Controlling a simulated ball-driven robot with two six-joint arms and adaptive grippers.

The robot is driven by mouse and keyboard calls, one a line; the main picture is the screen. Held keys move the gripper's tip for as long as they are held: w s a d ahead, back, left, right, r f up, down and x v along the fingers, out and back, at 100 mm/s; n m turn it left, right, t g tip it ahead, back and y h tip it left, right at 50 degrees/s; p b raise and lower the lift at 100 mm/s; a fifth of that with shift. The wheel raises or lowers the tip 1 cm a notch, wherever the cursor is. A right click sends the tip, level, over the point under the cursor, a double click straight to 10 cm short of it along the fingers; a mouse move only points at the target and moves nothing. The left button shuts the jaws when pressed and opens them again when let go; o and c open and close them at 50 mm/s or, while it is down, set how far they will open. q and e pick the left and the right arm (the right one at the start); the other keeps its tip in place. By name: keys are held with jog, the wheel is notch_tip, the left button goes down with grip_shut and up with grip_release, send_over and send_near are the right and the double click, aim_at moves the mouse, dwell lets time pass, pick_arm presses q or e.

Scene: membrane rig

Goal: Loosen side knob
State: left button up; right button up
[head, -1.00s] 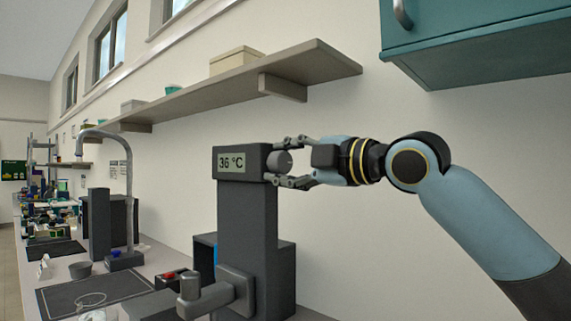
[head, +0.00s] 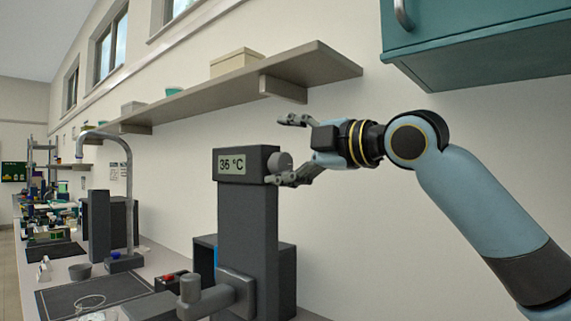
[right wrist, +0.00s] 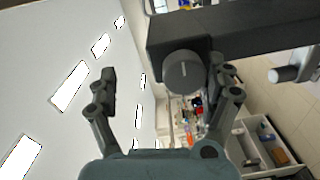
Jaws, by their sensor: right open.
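The side knob (head: 280,161) is a grey round knob on the right side of the dark column's display head (head: 245,148), which reads 36 °C or similar. My right gripper (head: 286,150) is open at the knob, with one finger above and one below it in the head view. In the right wrist view the knob (right wrist: 184,72) shows a pale line on its face. It lies between the open fingers (right wrist: 163,82), much closer to the right finger; I cannot tell whether they touch. My left gripper is not in view.
A wall shelf (head: 325,62) with boxes runs above the column, and a teal cabinet (head: 480,60) hangs at the upper right. A grey side arm (head: 205,298) juts from the column's lower front. The wall side right of the column is clear.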

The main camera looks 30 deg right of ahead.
jog(key=shift+o, duration=1.2)
jog(key=r, duration=0.7)
jog(key=shift+w+a+r, duration=0.15)
jog(key=shift+w+a, duration=0.1)
jog(key=shift+a, duration=0.05)
jog(key=shift+s+d+r, duration=0.15)
jog(key=shift+s+r, duration=0.1)
jog(key=shift+r, duration=0.15)
jog(key=f, duration=0.2)
jog(key=f+g, duration=0.1)
jog(key=d+f+g+h, duration=0.1)
jog(key=f, duration=0.1)
jog(key=shift+s+f, duration=0.1)
jog(key=shift+f, duration=0.2)
jog(key=shift+v, duration=0.95)
jog(key=shift+c, duration=1.2)
jog(key=s+d+f+b, duration=0.1)
jog(key=s+d+b, duration=0.2)
jog(key=s+b, duration=0.7)
jog(key=b, duration=0.4)
jog(key=shift+s+d, duration=0.15)
jog(key=shift+d, duration=0.05)
jog(key=shift+m, duration=0.3)
